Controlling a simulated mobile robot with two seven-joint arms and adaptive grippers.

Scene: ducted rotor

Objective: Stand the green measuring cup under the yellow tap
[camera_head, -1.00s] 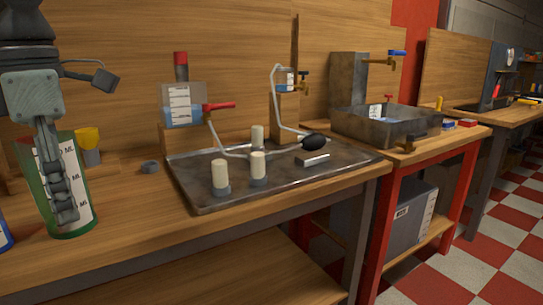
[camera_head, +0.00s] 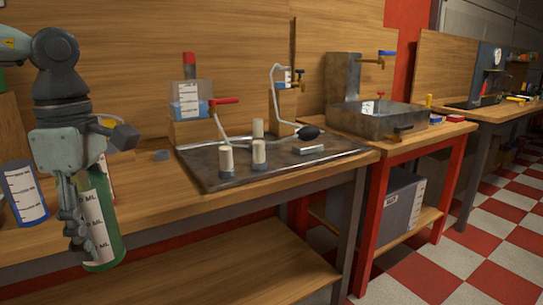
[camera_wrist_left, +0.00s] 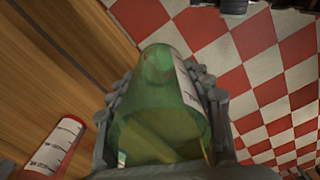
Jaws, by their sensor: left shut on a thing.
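The green measuring cup (camera_head: 105,228) has a white scale label. My left gripper (camera_head: 80,235) is shut on its side and holds it roughly upright, slightly tilted, in front of the bench's front edge. In the left wrist view the cup (camera_wrist_left: 158,105) lies between the fingers, with checkered floor beyond it. A small yellow part (camera_head: 106,122) shows behind my left wrist, mostly hidden. Brass-coloured taps show with a blue handle (camera_head: 388,53) and a dark handle (camera_head: 298,76). I cannot tell which is the yellow tap. My right gripper is not in view.
A blue measuring cup (camera_head: 26,192) stands at the left; a red one (camera_wrist_left: 58,145) shows in the wrist view. A dark metal tray (camera_head: 215,175) carries several pale posts. A red-handled tap (camera_head: 224,101) is behind it. A metal sink (camera_head: 375,120) stands right. Bare bench lies before the tray.

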